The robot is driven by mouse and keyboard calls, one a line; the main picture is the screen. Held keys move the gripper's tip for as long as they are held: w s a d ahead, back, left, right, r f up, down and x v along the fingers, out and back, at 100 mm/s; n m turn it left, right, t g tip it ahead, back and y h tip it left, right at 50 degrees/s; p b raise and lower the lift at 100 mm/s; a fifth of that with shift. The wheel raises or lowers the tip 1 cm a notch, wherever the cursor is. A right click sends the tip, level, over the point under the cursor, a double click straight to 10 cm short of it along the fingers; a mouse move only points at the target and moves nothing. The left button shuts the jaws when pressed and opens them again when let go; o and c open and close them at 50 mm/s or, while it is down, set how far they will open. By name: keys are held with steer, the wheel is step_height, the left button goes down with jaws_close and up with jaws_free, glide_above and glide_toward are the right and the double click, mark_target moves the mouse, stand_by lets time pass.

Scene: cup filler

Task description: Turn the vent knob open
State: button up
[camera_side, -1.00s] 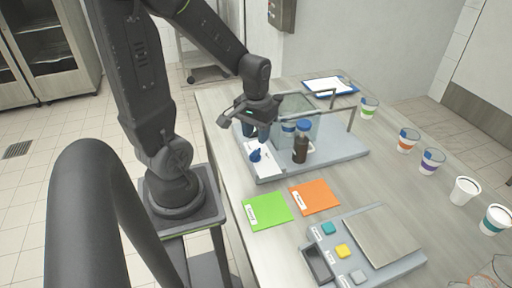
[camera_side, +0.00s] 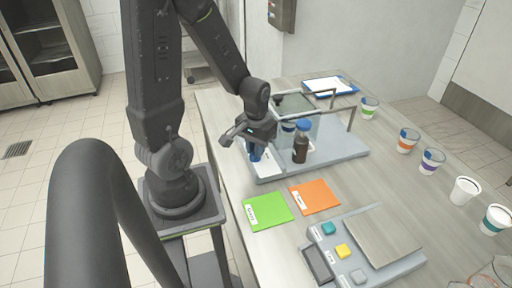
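The vent knob (camera_side: 254,154) is a small blue knob on a white block (camera_side: 267,171) at the left end of the grey base plate. Only part of it shows under my gripper. My gripper (camera_side: 256,141) points down at the knob from above, with its fingers at or very close to it. Whether the fingers touch or grip the knob is hidden, and the gap between them cannot be made out.
A brown bottle with a blue cap (camera_side: 301,146) stands close right of my gripper. A clear enclosure with metal rails (camera_side: 322,103) is behind. Green (camera_side: 268,210) and orange (camera_side: 315,196) cards and a button panel (camera_side: 372,250) lie in front. Several cups line the right side.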

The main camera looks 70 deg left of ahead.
jaws_close()
steer(key=shift+m, duration=0.3)
steer(key=m, duration=0.3)
steer(key=shift+d, duration=0.1)
steer(key=shift+m, duration=1.8)
steer(key=shift+o, duration=2.4)
jaws_free()
